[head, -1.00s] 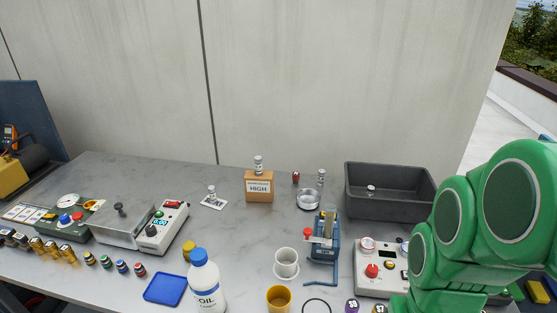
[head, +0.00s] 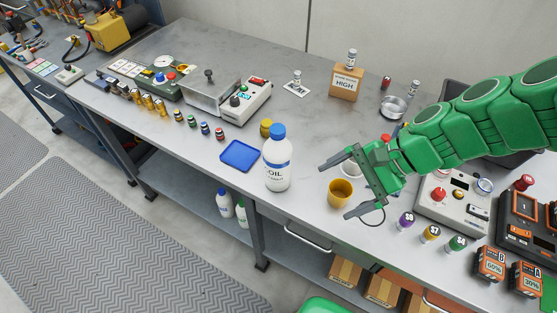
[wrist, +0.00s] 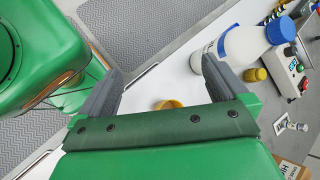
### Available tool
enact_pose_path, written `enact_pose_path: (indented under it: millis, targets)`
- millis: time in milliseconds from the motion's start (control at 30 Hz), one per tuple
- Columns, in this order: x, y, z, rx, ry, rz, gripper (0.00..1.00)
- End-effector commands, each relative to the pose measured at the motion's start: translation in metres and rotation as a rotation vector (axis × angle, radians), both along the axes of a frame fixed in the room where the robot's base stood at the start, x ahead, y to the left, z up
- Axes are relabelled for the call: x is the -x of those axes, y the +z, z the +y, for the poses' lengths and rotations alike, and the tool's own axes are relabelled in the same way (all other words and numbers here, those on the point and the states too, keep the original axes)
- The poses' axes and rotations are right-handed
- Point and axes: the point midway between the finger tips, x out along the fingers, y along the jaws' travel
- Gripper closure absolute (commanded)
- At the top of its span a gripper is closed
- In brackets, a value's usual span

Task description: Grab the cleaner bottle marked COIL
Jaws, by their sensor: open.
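The COIL cleaner bottle (head: 277,166) is white with a blue cap and a blue-striped label. It stands upright near the front edge of the worktable. My gripper (head: 340,184) is open and empty, to the right of the bottle and apart from it, with the fingers pointing left. In the wrist view the bottle (wrist: 240,48) shows beyond the right finger, which hides part of it. The open gripper (wrist: 155,85) has bare fingers there.
A yellow cup (head: 341,191) stands right by my gripper. A blue tray (head: 239,155) lies left of the bottle, with a yellow-topped jar (head: 266,127) behind it. Other white bottles (head: 225,203) stand on the lower shelf. A control box (head: 452,204) is at the right.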

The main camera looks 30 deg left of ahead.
Motion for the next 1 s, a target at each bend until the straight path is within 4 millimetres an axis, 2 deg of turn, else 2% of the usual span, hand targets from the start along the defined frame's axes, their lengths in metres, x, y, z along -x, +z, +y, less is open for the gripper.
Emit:
enact_pose_path:
  millis: [200,500,800,1000]
  targets:
    - [-0.019,-0.011,0.040,-0.068,-0.129,0.165,0.00]
    - [-0.051,-0.032,0.085,-0.123,-0.330,0.404,0.00]
    - [-0.074,-0.054,0.110,-0.134,-0.481,0.587,0.00]
    - [-0.077,-0.059,0.117,-0.134,-0.506,0.619,0.00]
